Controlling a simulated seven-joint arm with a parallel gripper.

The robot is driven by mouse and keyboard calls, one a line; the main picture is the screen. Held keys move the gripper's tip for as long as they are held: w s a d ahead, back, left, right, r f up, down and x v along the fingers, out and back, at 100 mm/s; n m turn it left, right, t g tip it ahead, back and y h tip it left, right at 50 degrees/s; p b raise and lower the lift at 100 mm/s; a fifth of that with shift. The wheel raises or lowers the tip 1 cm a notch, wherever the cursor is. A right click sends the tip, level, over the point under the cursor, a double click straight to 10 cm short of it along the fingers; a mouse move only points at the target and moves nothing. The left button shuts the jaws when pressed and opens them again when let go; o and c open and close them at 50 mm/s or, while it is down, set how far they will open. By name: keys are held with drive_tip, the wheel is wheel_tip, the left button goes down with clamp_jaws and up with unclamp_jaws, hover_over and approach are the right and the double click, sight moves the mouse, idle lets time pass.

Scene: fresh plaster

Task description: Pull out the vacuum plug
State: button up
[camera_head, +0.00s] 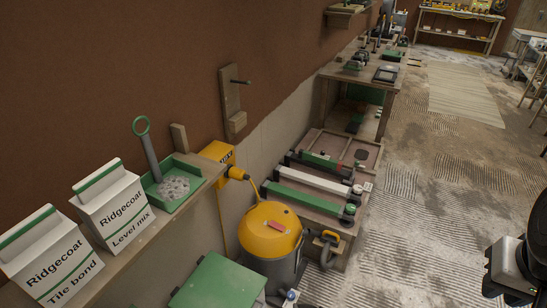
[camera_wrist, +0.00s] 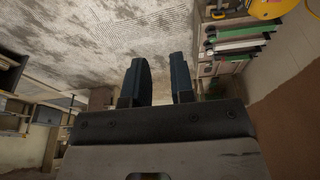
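The vacuum (camera_head: 270,230), with a yellow lid and grey body, stands against the wall in the middle of the head view. A yellow socket box (camera_head: 217,151) is on the wall above and left of it. The vacuum plug (camera_head: 237,173) sits at the box's right side, with a yellow cable running down toward the vacuum. In the wrist view my gripper (camera_wrist: 159,72) has its two dark fingers apart with nothing between them. It is far from the plug; part of the yellow lid shows at that view's top right (camera_wrist: 255,8).
A shelf with two Ridgecoat cartons (camera_head: 112,205) and a green tray (camera_head: 185,184) holding grey material runs along the wall at left. A green lid or box (camera_head: 218,283) stands below. A low rack (camera_head: 310,200) with long tools is right of the vacuum. The floor at right is open.

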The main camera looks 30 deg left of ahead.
drive_tip(key=o, duration=0.5)
drive_tip(key=shift+w+a, duration=0.4)
drive_tip(key=shift+a, duration=0.05)
drive_tip(key=o, duration=0.4)
drive_tip(key=shift+w+a+f+g+y, duration=0.25)
drive_tip(key=shift+w+a+y, duration=0.25)
drive_tip(key=shift+w+a, duration=0.35)
drive_tip(key=w+a+f+m+g+y, duration=0.2)
drive_tip(key=w+a+f+y, duration=0.15)
drive_tip(key=w+a, duration=0.55)
drive_tip(key=w+a+f+m+g+y, duration=0.2)
drive_tip(key=w+a+y, duration=0.25)
drive_tip(key=a, duration=0.95)
drive_tip(key=w+a+f+m+g+y, duration=0.25)
drive_tip(key=w+a, duration=0.45)
drive_tip(key=a, duration=0.4)
drive_tip(key=w+a+f+m+t+y, duration=0.1)
drive_tip(key=w+a+f+m+y, duration=0.15)
drive_tip(key=a+f, duration=0.35)
drive_tip(key=w+a+f+m+y, duration=0.1)
drive_tip(key=w+a+f, duration=0.3)
drive_tip(key=a, duration=0.3)
drive_tip(key=m+t+y, duration=0.3)
drive_tip(key=m, duration=0.2)
approach(244, 176)
drive_tip(key=a, duration=0.4)
drive_tip(key=shift+w+f, duration=0.2)
drive_tip(key=shift+a, duration=0.15)
drive_tip(key=shift+a, duration=3.7)
